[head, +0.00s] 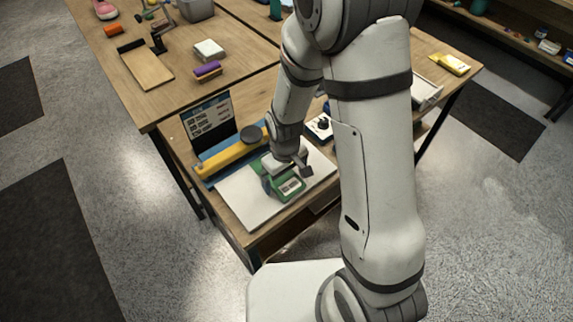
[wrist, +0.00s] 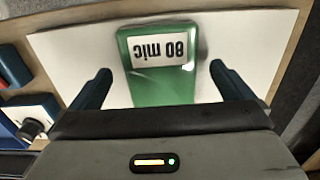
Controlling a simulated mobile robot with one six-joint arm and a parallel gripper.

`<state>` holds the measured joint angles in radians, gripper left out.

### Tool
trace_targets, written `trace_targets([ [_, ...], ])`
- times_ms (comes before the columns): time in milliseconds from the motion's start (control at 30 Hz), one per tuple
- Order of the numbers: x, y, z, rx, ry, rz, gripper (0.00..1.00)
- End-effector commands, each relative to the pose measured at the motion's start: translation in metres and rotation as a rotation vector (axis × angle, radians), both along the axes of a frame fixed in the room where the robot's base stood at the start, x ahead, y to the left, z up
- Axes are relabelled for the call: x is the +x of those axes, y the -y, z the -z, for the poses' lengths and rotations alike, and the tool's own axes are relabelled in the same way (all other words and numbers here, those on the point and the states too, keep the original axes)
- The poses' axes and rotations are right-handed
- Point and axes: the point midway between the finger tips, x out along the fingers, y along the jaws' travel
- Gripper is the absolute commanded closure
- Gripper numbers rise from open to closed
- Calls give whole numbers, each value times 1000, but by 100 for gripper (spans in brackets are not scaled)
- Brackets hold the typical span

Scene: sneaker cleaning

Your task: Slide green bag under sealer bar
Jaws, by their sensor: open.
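The green bag (head: 291,190) with a white label lies on a white board (head: 240,205) in the head view. In the wrist view the green bag (wrist: 165,85) shows its "80 mic" label upside down. The yellow sealer bar (head: 222,160) lies on a blue base just behind the board, apart from the bag's visible part. My gripper (head: 287,176) is over the bag and hides part of it. In the wrist view my gripper (wrist: 160,69) is open, with one dark finger on each side of the bag and a gap on both sides.
A dark and blue sign (head: 208,120) stands behind the sealer. A white box with a black knob (head: 321,126) is right of the sealer. Behind are a tan board (head: 146,70) and a purple-topped brush (head: 207,69). The board's front left is bare.

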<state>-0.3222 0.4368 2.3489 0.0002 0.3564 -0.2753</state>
Motion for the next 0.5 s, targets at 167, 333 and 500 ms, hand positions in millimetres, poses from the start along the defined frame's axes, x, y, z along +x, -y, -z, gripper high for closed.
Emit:
trace_targets([
  [167,0,1,11,-1,-2,1,0],
  [333,0,1,13,1,1,2,0],
  [500,0,1,13,1,1,2,3],
])
